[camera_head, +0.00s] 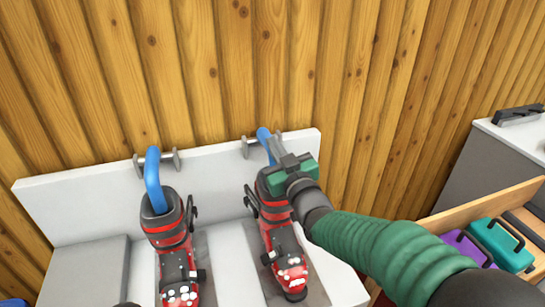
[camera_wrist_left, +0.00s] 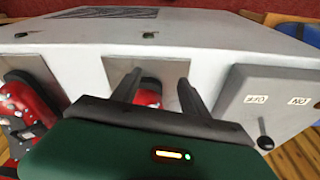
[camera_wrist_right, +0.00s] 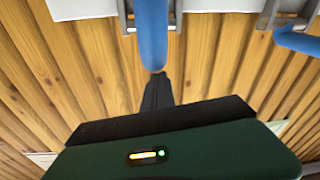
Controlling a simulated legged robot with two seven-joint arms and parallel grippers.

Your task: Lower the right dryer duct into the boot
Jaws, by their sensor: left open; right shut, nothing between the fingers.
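The right dryer duct (camera_head: 265,138) is a blue tube on a bracket behind the right boot (camera_head: 272,215), which is red and black. My right gripper (camera_head: 275,148) is shut and empty beside this duct, above the boot. In the right wrist view its closed fingertips (camera_wrist_right: 157,82) are at the blue duct's end (camera_wrist_right: 152,35); I cannot tell if they touch. My gripper hides the duct's lower part and some of the boot opening. My left gripper (camera_wrist_left: 157,90) is open and empty, in front of the bench, with a red boot (camera_wrist_left: 150,88) beyond its fingers.
The left blue duct (camera_head: 153,180) bends down into the left boot (camera_head: 167,228). A control panel with ON and OFF labels and a lever (camera_wrist_left: 265,143) is right of my left gripper. A wooden box (camera_head: 445,212) with purple and teal cases stands at right. The plank wall (camera_head: 220,60) closes the back.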

